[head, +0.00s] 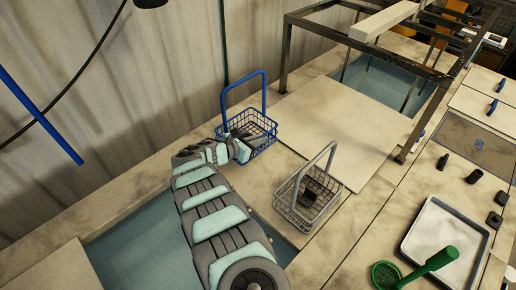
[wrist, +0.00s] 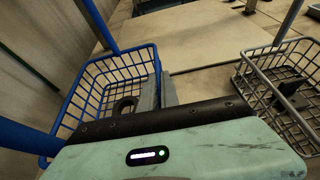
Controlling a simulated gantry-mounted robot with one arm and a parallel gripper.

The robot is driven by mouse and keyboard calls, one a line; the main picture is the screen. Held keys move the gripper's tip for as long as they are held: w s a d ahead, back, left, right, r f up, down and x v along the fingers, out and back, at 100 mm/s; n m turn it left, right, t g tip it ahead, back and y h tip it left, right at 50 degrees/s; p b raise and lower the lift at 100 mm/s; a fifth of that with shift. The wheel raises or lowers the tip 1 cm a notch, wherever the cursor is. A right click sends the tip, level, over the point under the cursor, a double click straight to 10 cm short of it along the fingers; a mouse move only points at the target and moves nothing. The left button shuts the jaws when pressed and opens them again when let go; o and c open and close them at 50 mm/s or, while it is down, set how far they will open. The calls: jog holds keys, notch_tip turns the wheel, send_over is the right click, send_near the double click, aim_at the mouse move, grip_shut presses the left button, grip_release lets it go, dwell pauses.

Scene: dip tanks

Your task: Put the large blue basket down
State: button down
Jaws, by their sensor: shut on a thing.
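The large blue basket (head: 262,138) is a wire basket with a tall blue handle, upright near the wall at the back of the pale bench. It also shows at the left of the wrist view (wrist: 88,88). My gripper (head: 240,148) reaches it from the lower left. In the wrist view my gripper (wrist: 158,92) has its grey fingers at the basket's rim, shut on it. A dark grey part with a hole (wrist: 124,106) shows inside the basket. I cannot tell whether the basket's bottom touches the bench.
A grey wire basket (head: 291,207) holding a dark part stands to the right. Behind is a flat pale cover (head: 335,128) and a metal frame (head: 285,65) over a tank. An open liquid tank (head: 140,245) lies below my arm. A white tray (head: 447,239) is at right.

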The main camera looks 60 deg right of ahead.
aim_at(258, 153)
jog(key=shift+f+b, duration=0.9)
jog(key=shift+f, duration=1.4)
jog(key=shift+f, duration=0.2)
jog(key=c, duration=1.6)
grip_release()
jog(key=shift+r, duration=0.1)
